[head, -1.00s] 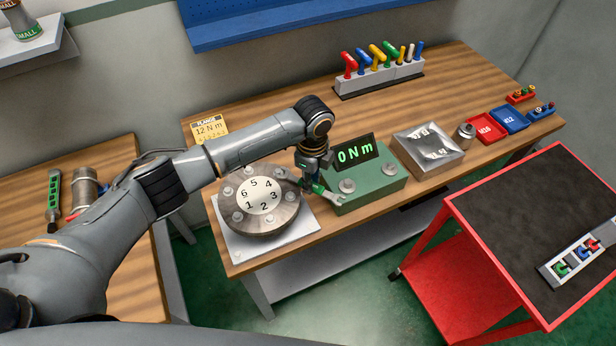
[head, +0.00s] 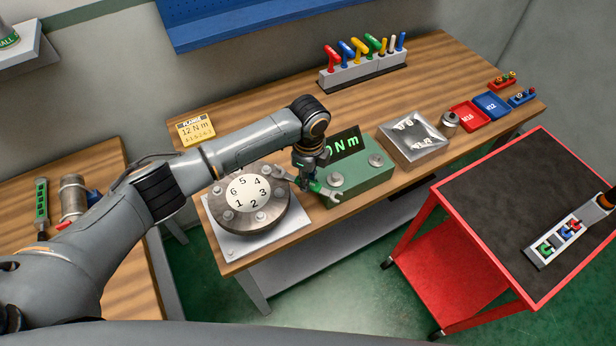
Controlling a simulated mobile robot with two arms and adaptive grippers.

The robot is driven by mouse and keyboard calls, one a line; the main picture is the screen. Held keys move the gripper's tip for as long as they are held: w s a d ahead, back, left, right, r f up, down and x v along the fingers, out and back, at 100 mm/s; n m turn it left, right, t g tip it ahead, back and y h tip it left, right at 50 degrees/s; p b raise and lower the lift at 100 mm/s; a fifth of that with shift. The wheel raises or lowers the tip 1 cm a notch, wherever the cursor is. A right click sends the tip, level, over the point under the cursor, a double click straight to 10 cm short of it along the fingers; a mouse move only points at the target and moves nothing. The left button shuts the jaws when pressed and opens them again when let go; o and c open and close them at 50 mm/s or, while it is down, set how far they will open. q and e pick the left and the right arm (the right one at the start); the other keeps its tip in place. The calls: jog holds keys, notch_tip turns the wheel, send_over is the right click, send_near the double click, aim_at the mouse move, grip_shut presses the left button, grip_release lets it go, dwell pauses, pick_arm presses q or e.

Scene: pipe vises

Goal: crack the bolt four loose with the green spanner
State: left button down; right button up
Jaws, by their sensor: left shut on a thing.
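My left gripper (head: 309,178) is shut on the green spanner (head: 318,187), between the round flange (head: 270,219) and the green tester block (head: 362,182). One open silver end of the spanner points right and lies in front of the block. The other end reaches left to the flange rim by the number 4. Bolt four is at that upper right side of the flange, close to this end. I cannot tell whether the jaw is around the bolt. The display (head: 346,143) is partly hidden by my arm; "N m" is readable. My right gripper is not in view.
A tool rack (head: 362,74) stands at the back. A metal tray (head: 413,141), red bin (head: 468,115) and blue bin (head: 492,105) are to the right. A red cart (head: 470,240) stands in front right. A yellow card (head: 195,129) reads 12 N m.

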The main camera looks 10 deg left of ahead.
pick_arm(q)
jog(key=shift+r, duration=0.45)
jog(key=shift+r+p, duration=0.55)
jog(key=shift+r, duration=0.95)
